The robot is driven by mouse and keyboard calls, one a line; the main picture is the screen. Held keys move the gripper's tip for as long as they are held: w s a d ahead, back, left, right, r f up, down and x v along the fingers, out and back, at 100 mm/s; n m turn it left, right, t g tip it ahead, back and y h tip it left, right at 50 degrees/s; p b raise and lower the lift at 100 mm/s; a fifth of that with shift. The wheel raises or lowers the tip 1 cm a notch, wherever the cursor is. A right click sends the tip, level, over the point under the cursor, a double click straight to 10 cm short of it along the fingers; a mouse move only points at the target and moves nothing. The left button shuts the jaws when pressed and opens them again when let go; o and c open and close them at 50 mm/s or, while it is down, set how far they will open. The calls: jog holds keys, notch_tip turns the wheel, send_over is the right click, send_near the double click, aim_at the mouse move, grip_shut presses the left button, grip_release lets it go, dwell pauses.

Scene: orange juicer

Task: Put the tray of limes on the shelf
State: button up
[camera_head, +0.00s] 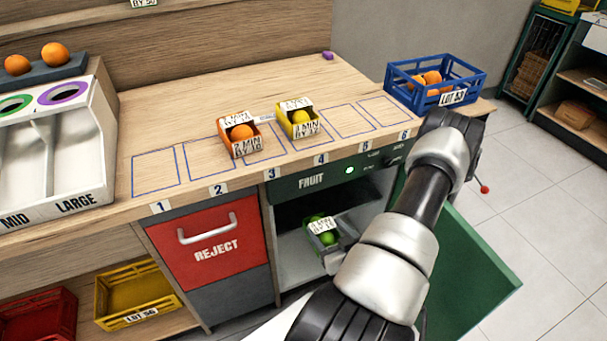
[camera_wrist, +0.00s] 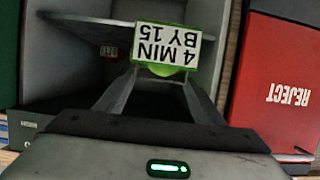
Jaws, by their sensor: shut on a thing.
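The small green tray of limes (camera_head: 322,226) is at the open front of the FRUIT cabinet, with green limes and a white label on it. In the wrist view the tray (camera_wrist: 165,68) shows between my fingers, its label reading "4 MIN BY 15" upside down. My gripper (camera_head: 335,252) is shut on the tray; it also shows in the wrist view (camera_wrist: 155,90). The cabinet's grey inner shelf (camera_head: 293,262) shows left of the tray. I cannot tell whether the tray touches the shelf. My arm hides part of the opening.
The green cabinet door (camera_head: 480,265) stands open at right. The red REJECT drawer (camera_head: 212,250) is shut at left. Above, an orange tray (camera_head: 230,148) and a yellow tray (camera_head: 315,128) of fruit stand on the counter. A blue crate (camera_head: 400,88) is at back right.

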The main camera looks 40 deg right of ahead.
aim_at(317, 216)
jog(key=r+b+x, duration=0.1)
jog(key=x, duration=0.5)
jog(key=b+x, duration=0.1)
jog(key=x, duration=0.5)
jog(key=w+r+b+x, duration=0.1)
jog(key=b+x, duration=0.1)
jog(key=x, duration=0.4)
jog(key=shift+w+d+r, duration=0.1)
jog(key=shift+r, duration=0.2)
jog(key=o, duration=1.3)
jog(key=shift+f, duration=0.1)
jog(key=shift+s+r, duration=0.2)
jog(key=shift+r, duration=0.05)
jog(key=p+v, duration=0.3)
jog(key=v, duration=0.8)
jog(key=shift+s+r, duration=0.1)
jog(key=shift+s, duration=0.2)
